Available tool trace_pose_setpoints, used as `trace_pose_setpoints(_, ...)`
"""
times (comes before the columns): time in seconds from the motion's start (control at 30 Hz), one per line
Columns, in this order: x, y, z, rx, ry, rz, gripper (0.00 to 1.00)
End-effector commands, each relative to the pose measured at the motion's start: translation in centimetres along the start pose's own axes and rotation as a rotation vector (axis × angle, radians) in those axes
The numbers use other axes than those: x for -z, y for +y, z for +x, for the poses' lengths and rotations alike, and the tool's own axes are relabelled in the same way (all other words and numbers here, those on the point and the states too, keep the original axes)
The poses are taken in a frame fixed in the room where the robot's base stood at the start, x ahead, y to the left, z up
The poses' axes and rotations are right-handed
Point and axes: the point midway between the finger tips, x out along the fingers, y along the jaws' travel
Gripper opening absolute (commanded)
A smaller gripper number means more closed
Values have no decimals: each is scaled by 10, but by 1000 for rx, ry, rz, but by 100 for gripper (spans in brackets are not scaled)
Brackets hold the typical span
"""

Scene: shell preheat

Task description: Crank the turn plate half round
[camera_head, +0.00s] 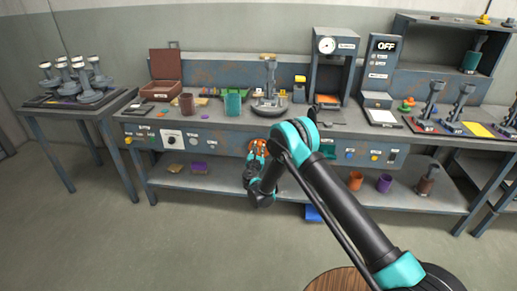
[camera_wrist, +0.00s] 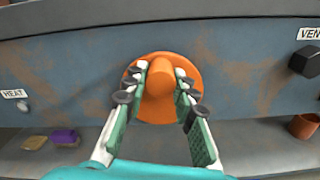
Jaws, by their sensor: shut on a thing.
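An orange round crank with a raised knob (camera_wrist: 160,78) is on the front panel of the workbench. It also shows in the head view as a small orange shape (camera_head: 258,147), partly covered by my arm. My gripper (camera_wrist: 162,88) is shut on the knob, with one finger on each side of it. In the head view my gripper (camera_head: 255,160) is at the bench front. Above it on the bench top stands a grey fixture on a round base (camera_head: 270,106), which may be the turn plate.
The wrist view shows a HEAT label (camera_wrist: 14,94) on the left and a dark knob (camera_wrist: 305,61) on the right. A press frame (camera_head: 333,60) and a panel reading OFF (camera_head: 382,60) stand on the bench.

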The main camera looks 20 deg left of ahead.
Motion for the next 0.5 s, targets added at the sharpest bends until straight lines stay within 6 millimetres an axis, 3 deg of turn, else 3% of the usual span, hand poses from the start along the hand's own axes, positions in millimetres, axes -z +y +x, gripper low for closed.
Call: trace_pose_setpoints(0.5, -1, -6, 0, 0, 0, 132, 0)
